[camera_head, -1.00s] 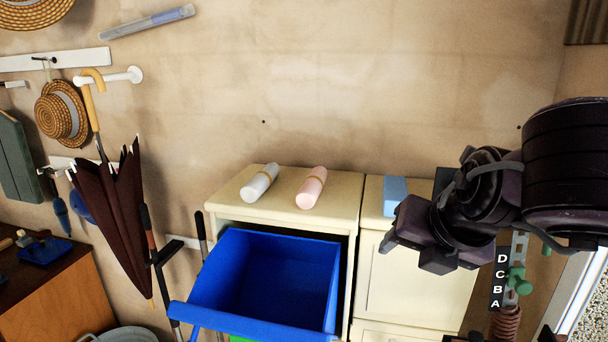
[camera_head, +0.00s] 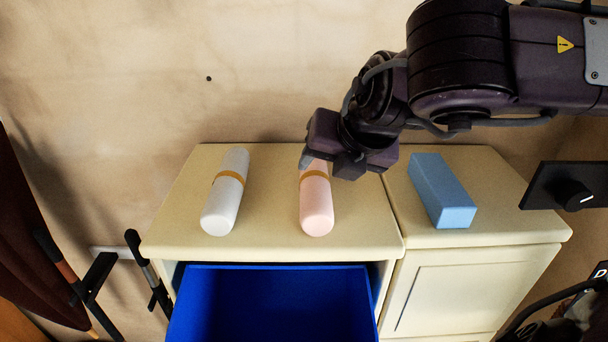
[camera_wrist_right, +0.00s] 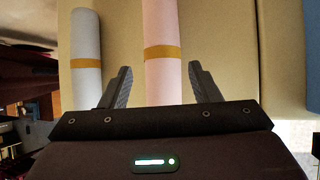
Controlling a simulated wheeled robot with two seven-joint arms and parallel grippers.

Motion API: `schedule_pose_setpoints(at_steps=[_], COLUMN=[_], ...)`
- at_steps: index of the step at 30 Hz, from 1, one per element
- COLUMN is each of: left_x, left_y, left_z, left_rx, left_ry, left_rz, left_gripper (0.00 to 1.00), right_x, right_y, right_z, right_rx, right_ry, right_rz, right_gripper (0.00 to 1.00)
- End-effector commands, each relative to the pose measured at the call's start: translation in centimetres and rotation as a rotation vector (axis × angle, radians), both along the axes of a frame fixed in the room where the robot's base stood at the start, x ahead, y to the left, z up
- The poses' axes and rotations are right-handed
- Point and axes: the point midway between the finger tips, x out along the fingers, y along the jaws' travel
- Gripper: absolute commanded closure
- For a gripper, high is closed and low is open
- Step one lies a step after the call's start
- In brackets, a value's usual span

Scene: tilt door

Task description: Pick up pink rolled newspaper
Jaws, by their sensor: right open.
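The pink rolled newspaper (camera_head: 317,208) lies on the cream cabinet top, with an orange band around its middle. My right gripper (camera_head: 327,168) is over its far end and hides that part in the head view. In the right wrist view the pink roll (camera_wrist_right: 162,30) runs between the two open fingers (camera_wrist_right: 160,85), with a gap visible on each side. Whether the fingers are level with the roll or above it, I cannot tell. My left gripper is not in view.
A white rolled newspaper (camera_head: 225,196) lies to the left of the pink one. A blue block (camera_head: 441,190) lies to the right on the adjoining cabinet top. An open blue drawer (camera_head: 270,300) is below the front edge. The wall stands behind.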

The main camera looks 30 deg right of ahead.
Motion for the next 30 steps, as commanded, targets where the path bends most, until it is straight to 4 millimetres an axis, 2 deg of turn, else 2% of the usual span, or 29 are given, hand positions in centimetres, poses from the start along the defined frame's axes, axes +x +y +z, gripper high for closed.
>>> schedule_pose_setpoints(at_steps=[5, 12, 18, 22, 23, 30], left_x=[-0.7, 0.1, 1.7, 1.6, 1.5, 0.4], left_y=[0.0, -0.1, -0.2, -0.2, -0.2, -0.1], left_z=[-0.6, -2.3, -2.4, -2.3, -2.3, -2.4], left_rx=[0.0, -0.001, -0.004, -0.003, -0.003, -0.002], left_ry=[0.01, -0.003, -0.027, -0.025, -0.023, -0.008], left_rz=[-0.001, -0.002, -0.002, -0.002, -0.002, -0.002], left_gripper=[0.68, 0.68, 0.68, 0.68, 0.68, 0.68], right_x=[1.2, 3.1, 3.8, 3.8, 3.8, 3.8], right_y=[-0.2, -0.4, -0.4, -0.4, -0.4, -0.4], right_z=[-2.0, -5.1, -5.5, -5.5, -5.5, -5.5], right_rx=[0.001, 0.0, 0.0, 0.0, 0.0, 0.001], right_ry=[0.004, 0.003, -0.001, -0.001, -0.001, 0.0], right_rz=[-0.001, -0.003, -0.001, -0.001, -0.001, -0.001], right_gripper=[0.44, 0.44, 0.44, 0.44, 0.45, 0.76])
